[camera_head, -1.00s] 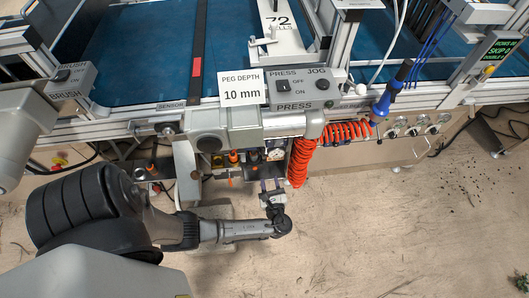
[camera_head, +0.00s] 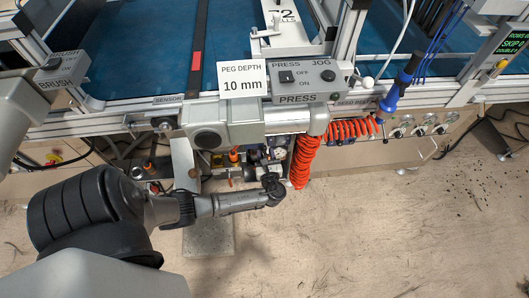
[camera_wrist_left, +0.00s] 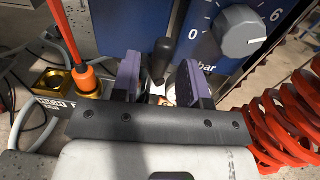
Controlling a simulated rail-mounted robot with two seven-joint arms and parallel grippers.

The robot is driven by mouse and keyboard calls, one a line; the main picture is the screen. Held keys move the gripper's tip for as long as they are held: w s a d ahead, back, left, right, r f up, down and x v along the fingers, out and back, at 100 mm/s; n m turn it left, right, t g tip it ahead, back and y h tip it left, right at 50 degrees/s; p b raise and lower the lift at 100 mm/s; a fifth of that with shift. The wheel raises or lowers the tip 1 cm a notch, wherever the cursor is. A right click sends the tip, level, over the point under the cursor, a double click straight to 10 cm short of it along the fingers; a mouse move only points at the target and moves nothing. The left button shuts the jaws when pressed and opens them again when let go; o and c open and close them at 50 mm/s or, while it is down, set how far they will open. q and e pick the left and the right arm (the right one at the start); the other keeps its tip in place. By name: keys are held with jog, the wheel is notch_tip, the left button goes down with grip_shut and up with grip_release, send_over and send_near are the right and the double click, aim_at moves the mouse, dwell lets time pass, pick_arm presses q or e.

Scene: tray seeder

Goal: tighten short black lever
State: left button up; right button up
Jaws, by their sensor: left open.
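The short black lever (camera_wrist_left: 163,58) stands up in the left wrist view, in front of a blue panel. My left gripper (camera_wrist_left: 158,82) is open, with one purple-padded finger on each side of the lever. The lever is between the fingers, and I cannot tell whether either pad touches it. In the head view my left gripper (camera_head: 268,172) is under the machine's front edge, beside the red coiled hose. The lever cannot be made out there. My right gripper is not in view.
A grey dial (camera_wrist_left: 240,32) on the blue panel is right of the fingers. A red coiled hose (camera_wrist_left: 285,125) is close on the right. An orange-and-brass fitting (camera_wrist_left: 88,82) stands on the left. The PRESS box (camera_head: 305,80) is above my gripper. The floor is open.

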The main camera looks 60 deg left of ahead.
pick_arm(q)
jog(key=shift+x, duration=1.05)
jog(key=shift+s, duration=0.1)
grip_shut()
